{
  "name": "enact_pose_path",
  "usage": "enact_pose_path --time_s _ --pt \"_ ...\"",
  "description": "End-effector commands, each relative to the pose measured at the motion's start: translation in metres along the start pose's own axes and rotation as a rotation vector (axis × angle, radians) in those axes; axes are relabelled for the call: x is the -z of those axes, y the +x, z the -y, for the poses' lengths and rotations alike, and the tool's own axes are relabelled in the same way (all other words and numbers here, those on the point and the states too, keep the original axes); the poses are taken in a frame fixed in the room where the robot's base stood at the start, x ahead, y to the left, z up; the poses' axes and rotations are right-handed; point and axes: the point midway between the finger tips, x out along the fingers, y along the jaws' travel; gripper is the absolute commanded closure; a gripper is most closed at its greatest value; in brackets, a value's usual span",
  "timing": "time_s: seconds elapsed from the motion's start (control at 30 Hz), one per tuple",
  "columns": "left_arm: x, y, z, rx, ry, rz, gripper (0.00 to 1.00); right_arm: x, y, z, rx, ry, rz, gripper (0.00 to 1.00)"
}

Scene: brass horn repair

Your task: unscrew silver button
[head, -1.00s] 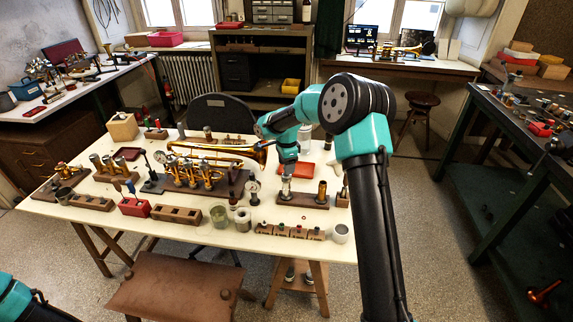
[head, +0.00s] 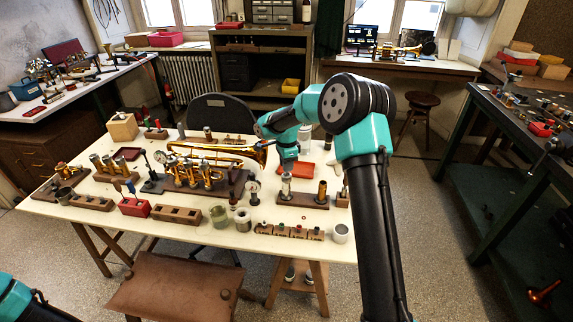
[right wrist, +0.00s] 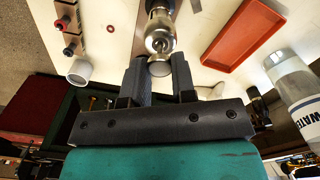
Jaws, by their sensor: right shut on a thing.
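The silver button (right wrist: 159,66) is a small round metal cap at the end of a silver valve (right wrist: 160,33) in the right wrist view. My right gripper (right wrist: 160,76) is shut on the button, with one dark finger on each side of it. In the head view my right gripper (head: 287,177) is above the wooden block (head: 302,199) at the table's right, where the silver valve (head: 286,188) stands next to a brass one. The fingers are too small there to make out. Of my left arm only a part shows at the bottom left; its gripper is out of view.
A red tray (right wrist: 243,36) lies close by, and a water bottle (right wrist: 293,84) stands at the right in the right wrist view. A brass horn (head: 215,152) lies left of my right gripper. A small white cup (head: 340,233) stands at the table's front right corner.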

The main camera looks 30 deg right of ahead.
Motion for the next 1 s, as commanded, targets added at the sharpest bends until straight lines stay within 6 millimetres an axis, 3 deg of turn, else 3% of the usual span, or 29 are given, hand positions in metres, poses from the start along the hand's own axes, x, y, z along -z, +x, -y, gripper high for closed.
enact_pose_path --time_s 0.17,0.6,1.0 --pt "0.0 0.0 0.0 0.0 0.0 0.0 0.57 0.0 -0.0001 0.0001 0.0 -0.068 0.0 1.0" --pt "0.0 0.0 0.0 0.0 0.0 0.0 0.57 0.0 -0.0004 0.0 0.0 -0.439 0.0 1.0" --pt "0.0 0.0 0.0 0.0 0.0 0.0 0.57 0.0 -0.0004 0.0 0.0 -0.476 0.0 1.0"
